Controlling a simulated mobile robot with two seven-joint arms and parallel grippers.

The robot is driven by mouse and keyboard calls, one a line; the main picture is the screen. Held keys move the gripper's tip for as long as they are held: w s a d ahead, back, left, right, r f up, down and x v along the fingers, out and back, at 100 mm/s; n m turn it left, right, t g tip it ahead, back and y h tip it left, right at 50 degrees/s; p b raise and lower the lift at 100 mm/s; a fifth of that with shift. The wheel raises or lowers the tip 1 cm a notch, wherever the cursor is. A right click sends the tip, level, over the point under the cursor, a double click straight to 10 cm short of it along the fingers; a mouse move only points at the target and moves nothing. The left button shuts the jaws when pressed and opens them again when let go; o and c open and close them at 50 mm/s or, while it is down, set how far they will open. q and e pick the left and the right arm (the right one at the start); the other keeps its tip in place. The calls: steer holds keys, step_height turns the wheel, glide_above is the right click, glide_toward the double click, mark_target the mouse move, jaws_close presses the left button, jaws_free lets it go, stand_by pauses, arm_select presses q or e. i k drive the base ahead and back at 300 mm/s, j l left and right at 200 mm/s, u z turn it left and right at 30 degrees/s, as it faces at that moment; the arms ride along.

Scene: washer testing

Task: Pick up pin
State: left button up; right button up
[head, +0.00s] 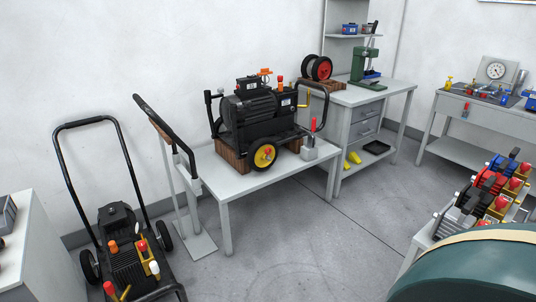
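I cannot pick out a pin for certain in the head view; small parts on the benches are too small to tell. A black pressure-washer-like machine (258,115) with yellow-hubbed wheels stands on wooden blocks on the low white table (262,187). A small grey holder (308,153) with a red-topped upright part (313,125) sits at the table's right end. Neither of my grippers shows.
A black cart-like machine (125,258) stands on the floor at lower left. A workbench (345,97) with a green press (366,65) is behind. Another bench (455,150) is at right. A large dark green rounded thing (480,270) fills the lower right. The middle floor is clear.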

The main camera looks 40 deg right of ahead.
mark_target(270, 150)
steer(key=i+l, duration=0.9)
steer(key=i+l+z, duration=0.1)
steer(key=i+l, duration=1.6)
steer(key=i, duration=0.15)
